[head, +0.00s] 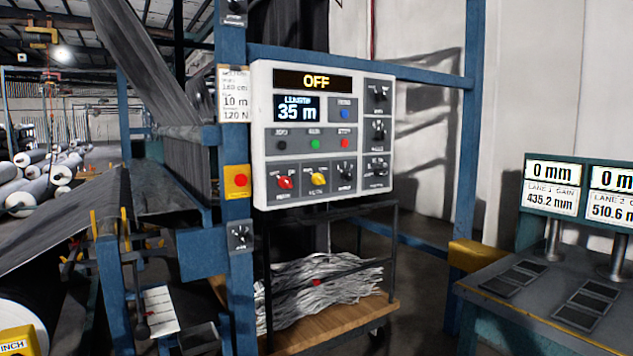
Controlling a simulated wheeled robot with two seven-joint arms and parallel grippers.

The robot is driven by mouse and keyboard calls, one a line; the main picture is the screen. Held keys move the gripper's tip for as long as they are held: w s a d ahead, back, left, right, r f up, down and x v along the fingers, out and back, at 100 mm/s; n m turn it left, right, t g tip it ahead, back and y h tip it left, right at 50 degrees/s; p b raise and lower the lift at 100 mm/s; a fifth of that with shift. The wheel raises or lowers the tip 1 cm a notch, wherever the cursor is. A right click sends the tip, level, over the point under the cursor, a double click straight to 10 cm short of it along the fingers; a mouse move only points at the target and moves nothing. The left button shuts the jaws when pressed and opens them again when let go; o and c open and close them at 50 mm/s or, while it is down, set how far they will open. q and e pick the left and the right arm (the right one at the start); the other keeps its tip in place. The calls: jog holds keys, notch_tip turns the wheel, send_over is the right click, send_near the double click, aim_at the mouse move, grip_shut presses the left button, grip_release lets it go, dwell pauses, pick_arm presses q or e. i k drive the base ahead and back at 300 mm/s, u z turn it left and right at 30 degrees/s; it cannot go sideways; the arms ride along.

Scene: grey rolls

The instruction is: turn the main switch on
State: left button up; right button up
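A white control panel (322,137) is mounted on a blue frame, near the middle of the head view. Its top display (313,81) reads OFF in yellow letters. A red rotary knob (285,182) sits at the panel's lower left, with a label under it too small to read surely; it looks like the main switch. A yellow rotary knob (318,179) and a black one (346,171) are to its right. Neither of my grippers shows, and nothing touches the panel.
A red button on a yellow plate (239,181) and a black rotary switch (239,236) are on the blue post left of the panel. A cart (335,322) with grey scrap stands below. A desk with two displays (548,200) is at the right. Grey rolls (35,183) lie far left.

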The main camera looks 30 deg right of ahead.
aim_at(284, 182)
jog(key=z, duration=1.9)
jog(key=i, duration=2)
jog(key=u, duration=2.4)
